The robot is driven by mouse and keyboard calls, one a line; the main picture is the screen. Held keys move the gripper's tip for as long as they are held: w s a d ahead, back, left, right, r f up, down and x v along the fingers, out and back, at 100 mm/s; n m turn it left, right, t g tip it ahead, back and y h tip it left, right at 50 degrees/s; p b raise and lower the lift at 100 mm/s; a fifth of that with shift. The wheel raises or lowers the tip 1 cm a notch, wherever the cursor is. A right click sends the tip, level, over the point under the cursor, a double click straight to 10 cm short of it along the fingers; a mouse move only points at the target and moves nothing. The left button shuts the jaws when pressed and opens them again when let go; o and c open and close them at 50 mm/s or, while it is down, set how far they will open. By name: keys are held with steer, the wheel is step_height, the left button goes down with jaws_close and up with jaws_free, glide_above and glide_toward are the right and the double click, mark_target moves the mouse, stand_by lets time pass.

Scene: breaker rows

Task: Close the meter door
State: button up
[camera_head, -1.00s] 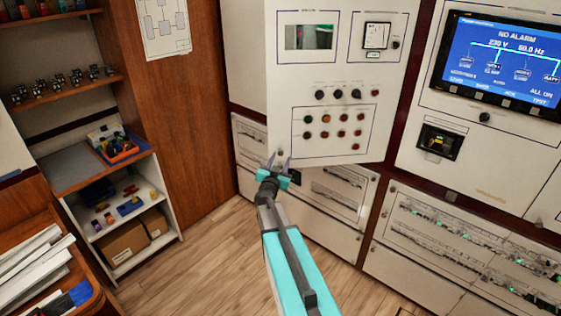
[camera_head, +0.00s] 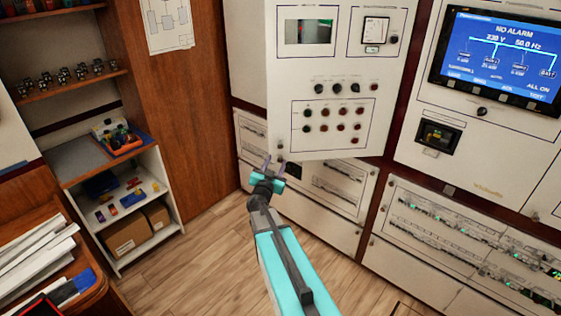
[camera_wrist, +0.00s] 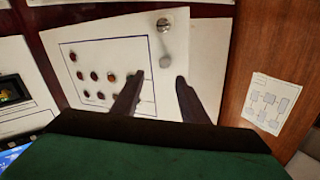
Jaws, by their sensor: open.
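The meter door (camera_head: 335,85) is the white panel with a window, a dial meter (camera_head: 376,31), knobs and several round buttons. It stands ajar, its left side and lower edge out in front of the cabinet. In the wrist view the door (camera_wrist: 100,50) fills the upper middle, with a round metal fastener (camera_wrist: 164,24) near its edge. My gripper (camera_head: 272,164) is at the door's lower left corner. In the wrist view its two dark fingers (camera_wrist: 157,97) are apart with nothing between them. Whether they touch the door I cannot tell.
Breaker panels (camera_head: 425,245) line the wall below and to the right. A lit screen (camera_head: 500,55) is at the upper right. A shelf unit (camera_head: 148,250) with boxes stands left, beside a wooden wall panel (camera_head: 200,150). The wooden floor (camera_head: 220,260) between is clear.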

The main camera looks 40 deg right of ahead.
steer(key=shift+s+a, duration=0.25)
steer(key=shift+a, duration=0.1)
steer(key=shift+d, duration=0.1)
